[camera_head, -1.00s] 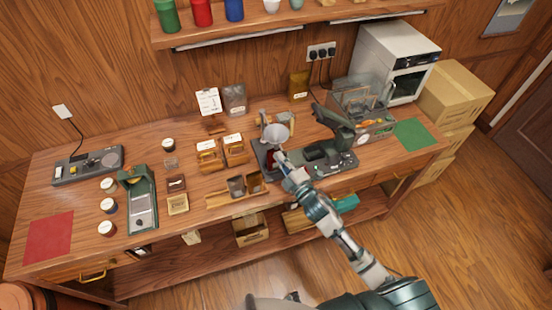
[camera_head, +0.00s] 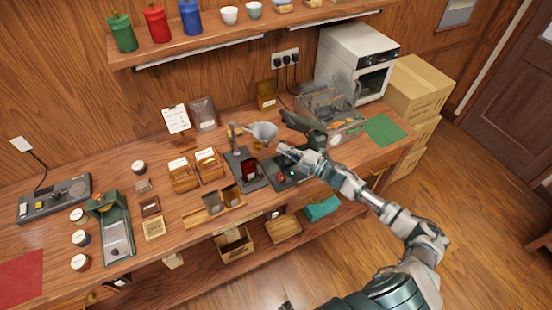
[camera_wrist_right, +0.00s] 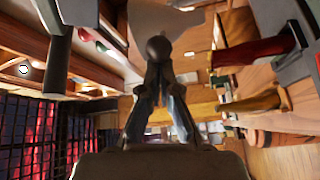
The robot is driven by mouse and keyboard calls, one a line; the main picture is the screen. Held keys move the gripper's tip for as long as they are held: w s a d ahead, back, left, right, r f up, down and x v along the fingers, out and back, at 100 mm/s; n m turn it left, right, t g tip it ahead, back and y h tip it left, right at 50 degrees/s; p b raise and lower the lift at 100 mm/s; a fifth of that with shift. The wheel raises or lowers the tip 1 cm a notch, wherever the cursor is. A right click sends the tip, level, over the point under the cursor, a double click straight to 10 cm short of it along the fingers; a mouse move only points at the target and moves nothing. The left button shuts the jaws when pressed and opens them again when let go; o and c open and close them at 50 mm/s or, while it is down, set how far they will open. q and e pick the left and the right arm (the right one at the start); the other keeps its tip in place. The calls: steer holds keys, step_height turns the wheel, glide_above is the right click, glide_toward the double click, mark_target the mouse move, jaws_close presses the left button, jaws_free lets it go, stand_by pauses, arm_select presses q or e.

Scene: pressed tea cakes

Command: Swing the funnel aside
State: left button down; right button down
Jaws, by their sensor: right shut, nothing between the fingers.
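The grey funnel (camera_head: 264,131) is held on a side arm from a dark post (camera_head: 234,138) at the back of the press area. It sits to the right of the post, clear of the dark red block (camera_head: 249,171) on the dark base. My right gripper (camera_head: 283,151) is just in front and to the right of the funnel. In the right wrist view, its fingers (camera_wrist_right: 158,80) are shut and empty. A dark round knob (camera_wrist_right: 158,48) is at the fingertips, with the pale funnel (camera_wrist_right: 165,20) beyond; contact is unclear. My left gripper is out of view.
A green press lever (camera_head: 303,125) rises behind my right gripper. A clear-sided box (camera_head: 335,110) stands to its right, with a green mat (camera_head: 384,129) beyond. A shelf (camera_head: 200,45) runs above the bench.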

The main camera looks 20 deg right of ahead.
steer(key=shift+w+d+b, duration=0.35)
steer(key=shift+w+d, duration=0.35)
steer(key=shift+d, duration=0.25)
steer(key=shift+w+d+b, duration=0.3)
steer(key=shift+w+d, duration=0.35)
steer(key=shift+d, duration=0.25)
steer(key=shift+a, duration=0.1)
